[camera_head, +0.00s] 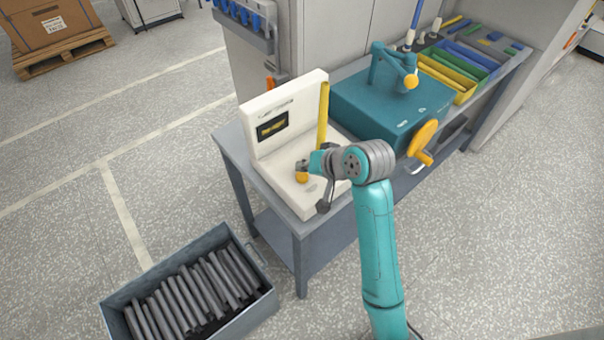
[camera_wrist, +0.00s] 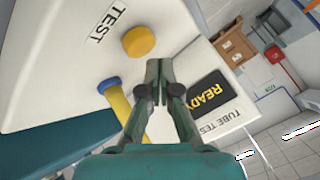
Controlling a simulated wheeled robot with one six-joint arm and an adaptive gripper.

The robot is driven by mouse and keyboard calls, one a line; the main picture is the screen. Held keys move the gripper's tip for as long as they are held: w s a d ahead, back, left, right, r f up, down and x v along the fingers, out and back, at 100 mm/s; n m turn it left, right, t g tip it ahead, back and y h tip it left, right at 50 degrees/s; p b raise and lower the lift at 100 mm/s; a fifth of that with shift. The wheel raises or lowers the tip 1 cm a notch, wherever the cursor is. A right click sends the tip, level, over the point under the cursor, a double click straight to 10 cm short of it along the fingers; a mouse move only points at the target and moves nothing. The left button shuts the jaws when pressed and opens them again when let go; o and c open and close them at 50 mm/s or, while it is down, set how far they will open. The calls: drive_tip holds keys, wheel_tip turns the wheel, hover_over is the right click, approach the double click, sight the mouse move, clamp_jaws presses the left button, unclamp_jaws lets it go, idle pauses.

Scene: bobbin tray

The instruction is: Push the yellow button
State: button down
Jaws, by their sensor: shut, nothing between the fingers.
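The yellow button (camera_head: 301,178) is a round knob on the flat base of a white tube tester (camera_head: 262,165). In the wrist view the button (camera_wrist: 138,41) sits beside a TEST label, just beyond and left of my fingertips. My gripper (camera_head: 303,167) is shut and empty, pointing down over the tester base close to the button. In the wrist view the gripper (camera_wrist: 158,66) shows its fingers together, with a small sideways gap to the button in the picture. I cannot tell whether they touch. The tester's display (camera_wrist: 205,95) reads READY.
A yellow tube (camera_head: 323,115) stands upright on the tester, right of its display. A teal box machine (camera_head: 365,108) with a yellow handwheel (camera_head: 423,137) is to the right on the bench. A grey bin (camera_head: 262,293) of dark tubes stands on the floor.

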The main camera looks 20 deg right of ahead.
sight(304, 176)
drive_tip(key=shift+f, duration=0.15)
drive_tip(key=shift+f, duration=0.25)
drive_tip(key=shift+f, duration=0.55)
idle(1.0)
drive_tip(key=shift+r, duration=0.15)
idle(0.3)
drive_tip(key=shift+r, duration=0.8)
drive_tip(key=shift+r, duration=2.5)
